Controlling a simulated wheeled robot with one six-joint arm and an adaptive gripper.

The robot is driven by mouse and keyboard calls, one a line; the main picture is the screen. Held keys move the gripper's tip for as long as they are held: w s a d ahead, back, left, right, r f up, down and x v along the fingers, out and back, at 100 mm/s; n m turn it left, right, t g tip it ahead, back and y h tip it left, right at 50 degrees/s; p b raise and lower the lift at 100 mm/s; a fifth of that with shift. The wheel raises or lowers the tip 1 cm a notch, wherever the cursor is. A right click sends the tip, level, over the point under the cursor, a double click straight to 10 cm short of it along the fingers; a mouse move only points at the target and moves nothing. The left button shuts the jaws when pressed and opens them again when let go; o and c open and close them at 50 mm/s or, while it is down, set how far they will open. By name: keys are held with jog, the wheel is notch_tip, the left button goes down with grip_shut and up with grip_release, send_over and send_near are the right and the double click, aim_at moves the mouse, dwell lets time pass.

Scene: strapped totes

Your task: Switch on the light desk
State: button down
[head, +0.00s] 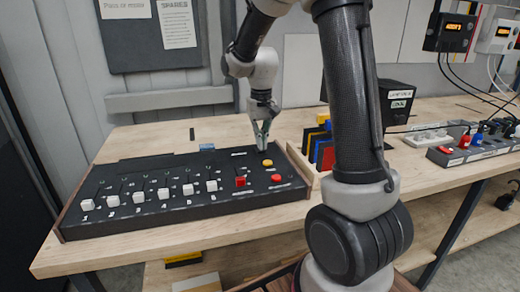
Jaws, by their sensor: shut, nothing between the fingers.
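The light desk (180,207) is a black console with wooden side cheeks, lying on the wooden workbench. White faders (139,197) and one red fader (240,182) run along it. At its right end are an orange-yellow button (267,163) and a red button (276,178). A small blue-grey display (207,147) sits at its back edge. My gripper (262,148) points down at the desk's back right, just behind the yellow button. Its fingers are shut and empty. I cannot tell whether the tips touch the panel.
Coloured panels (322,142) stand in a wooden holder right of the desk, partly behind my arm. A black labelled box (398,103) stands behind. A power strip (473,150) with red and blue plugs lies on the right. Bare bench (190,242) shows in front of the desk.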

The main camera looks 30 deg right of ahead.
jog(key=shift+f, duration=0.85)
dwell(0.3)
jog(key=shift+r, duration=3.5)
jog(key=s, duration=0.1)
jog(key=s+f, duration=0.1)
jog(key=s+n, duration=0.1)
jog(key=shift+s+f+g, duration=0.3)
jog(key=s+r+t, duration=0.2)
jog(key=s+r, duration=0.2)
jog(key=s, duration=0.6)
jog(key=s+r+n+t, duration=0.1)
jog(key=s+r+t, duration=0.2)
jog(key=s, duration=0.8)
jog(key=shift+d+r, duration=0.3)
jog(key=shift+r, duration=0.35)
